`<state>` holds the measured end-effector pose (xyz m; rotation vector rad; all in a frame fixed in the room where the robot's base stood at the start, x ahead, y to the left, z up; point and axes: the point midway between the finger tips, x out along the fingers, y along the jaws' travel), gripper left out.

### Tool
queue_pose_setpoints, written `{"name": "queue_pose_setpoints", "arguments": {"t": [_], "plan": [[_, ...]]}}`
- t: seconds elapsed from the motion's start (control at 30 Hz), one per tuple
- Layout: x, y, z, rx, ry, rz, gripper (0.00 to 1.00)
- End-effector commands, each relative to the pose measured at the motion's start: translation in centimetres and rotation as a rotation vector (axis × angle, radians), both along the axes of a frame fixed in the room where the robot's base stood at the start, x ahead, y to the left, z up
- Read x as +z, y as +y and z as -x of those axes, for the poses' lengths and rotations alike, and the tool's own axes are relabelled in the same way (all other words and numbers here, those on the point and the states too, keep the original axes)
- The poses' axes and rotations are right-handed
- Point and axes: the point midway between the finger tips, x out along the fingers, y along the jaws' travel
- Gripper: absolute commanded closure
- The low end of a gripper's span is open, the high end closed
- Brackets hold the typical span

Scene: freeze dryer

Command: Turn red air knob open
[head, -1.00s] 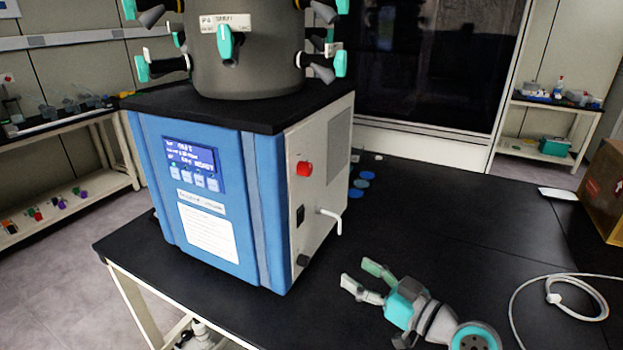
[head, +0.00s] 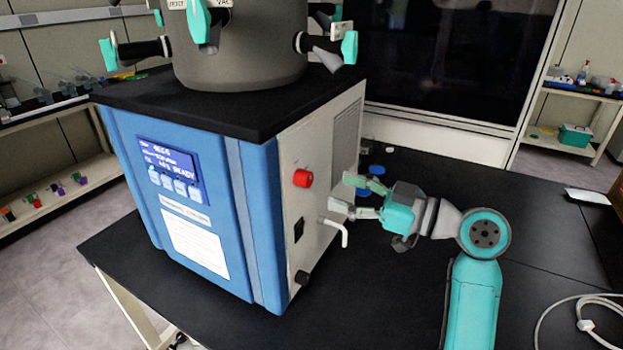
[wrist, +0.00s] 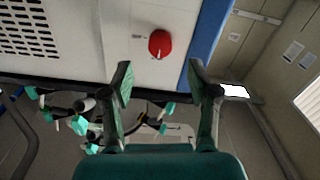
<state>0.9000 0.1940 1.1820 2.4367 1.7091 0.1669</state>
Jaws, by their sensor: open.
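The red air knob (head: 303,178) sticks out of the pale right side panel of the blue freeze dryer (head: 185,190). In the wrist view the red knob (wrist: 160,43) shows beyond the fingertips, between them sideways, with a small pale mark on its face. My gripper (head: 345,194) is open and empty to the right of the knob in the head view, pointing at the side panel. Its fingers (wrist: 160,80) stand wide apart in the wrist view, with a gap between them and the knob. Nothing hides the knob.
A white bent spout (head: 338,230) juts from the panel below the knob, close to my lower finger. A black switch (head: 298,230) and a dark round fitting (head: 302,278) are lower down. A white tube coil (head: 590,322) lies on the black bench at right.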

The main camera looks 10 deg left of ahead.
Motion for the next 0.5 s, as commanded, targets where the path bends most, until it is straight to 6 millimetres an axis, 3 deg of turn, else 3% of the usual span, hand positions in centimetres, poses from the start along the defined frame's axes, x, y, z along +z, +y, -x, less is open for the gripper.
{"name": "queue_pose_setpoints", "arguments": {"t": [0.2,0.5], "plan": [[0.1,3.9,-1.3,0.002,-0.001,0.000,0.40],[0.0,6.8,-2.5,0.000,0.000,-0.001,0.40]]}}
